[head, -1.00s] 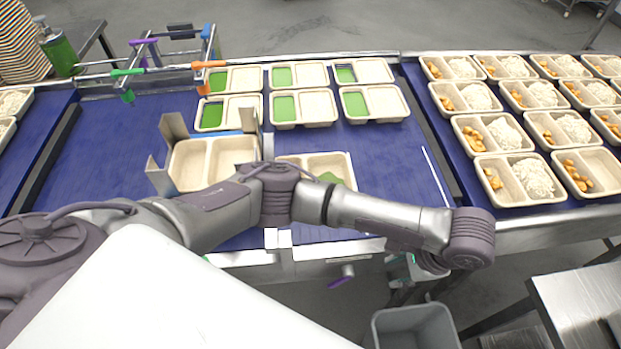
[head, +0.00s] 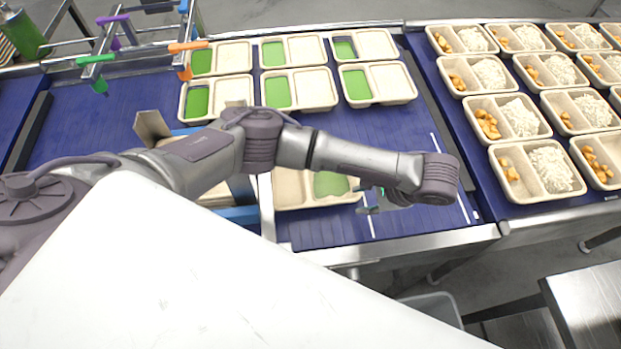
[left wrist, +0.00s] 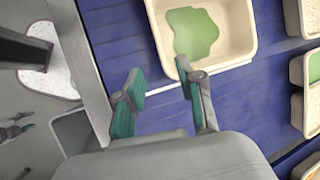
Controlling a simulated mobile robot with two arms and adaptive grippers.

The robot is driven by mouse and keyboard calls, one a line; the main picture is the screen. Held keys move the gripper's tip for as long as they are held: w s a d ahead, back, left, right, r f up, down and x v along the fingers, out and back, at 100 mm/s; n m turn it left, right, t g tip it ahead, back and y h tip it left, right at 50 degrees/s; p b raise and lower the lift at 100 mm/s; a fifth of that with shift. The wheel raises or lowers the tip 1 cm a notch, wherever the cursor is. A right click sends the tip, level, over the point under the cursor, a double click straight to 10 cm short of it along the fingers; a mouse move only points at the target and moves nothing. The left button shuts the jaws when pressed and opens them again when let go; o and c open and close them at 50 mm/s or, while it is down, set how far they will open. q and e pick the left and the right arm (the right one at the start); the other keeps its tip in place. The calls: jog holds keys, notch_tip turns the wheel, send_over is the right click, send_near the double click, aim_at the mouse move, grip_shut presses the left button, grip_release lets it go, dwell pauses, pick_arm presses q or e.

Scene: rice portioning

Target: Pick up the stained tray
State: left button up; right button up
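The stained tray (head: 292,190) is a beige two-compartment tray on the blue conveyor, partly hidden behind my left arm in the head view. A green smear (head: 330,184) lies in its right compartment. In the left wrist view, the tray (left wrist: 238,30) is at the top, with an irregular green patch inside. My left gripper (head: 372,200) is just right of the tray's right end. In the left wrist view, the gripper (left wrist: 160,78) is open and empty. One teal fingertip overlaps the tray's near rim; I cannot tell whether they touch.
Clean-edged trays with green portions (head: 297,89) stand in two rows behind. Trays of rice and orange pieces (head: 520,117) fill the right conveyor. A grey bin (head: 437,308) stands below the front edge. A small gripper-like shape (left wrist: 14,130), possibly my right gripper, shows low down.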

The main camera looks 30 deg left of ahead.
aim_at(345, 201)
pick_arm(q)
jog(key=shift+w+a+f, duration=0.1)
jog(key=shift+a+f, duration=0.35)
jog(key=shift+w+a+f, duration=0.1)
jog(key=shift+a+f, duration=0.05)
jog(key=shift+f, duration=0.15)
jog(key=shift+a+f+p, duration=0.8)
jog(key=shift+a+p, duration=0.15)
jog(key=shift+p, duration=0.1)
jog(key=shift+x, duration=1.25)
jog(key=shift+a+f, duration=0.2)
jog(key=shift+f, duration=0.1)
jog(key=shift+c, duration=0.3)
pick_arm(e)
jog(key=r, duration=0.1)
jog(key=w+a+r, duration=0.1)
jog(key=r, duration=0.1)
jog(key=shift+w+a, duration=0.1)
jog(key=shift+w, duration=0.1)
pick_arm(q)
grip_shut()
pick_arm(e)
jog(key=shift+d, duration=0.3)
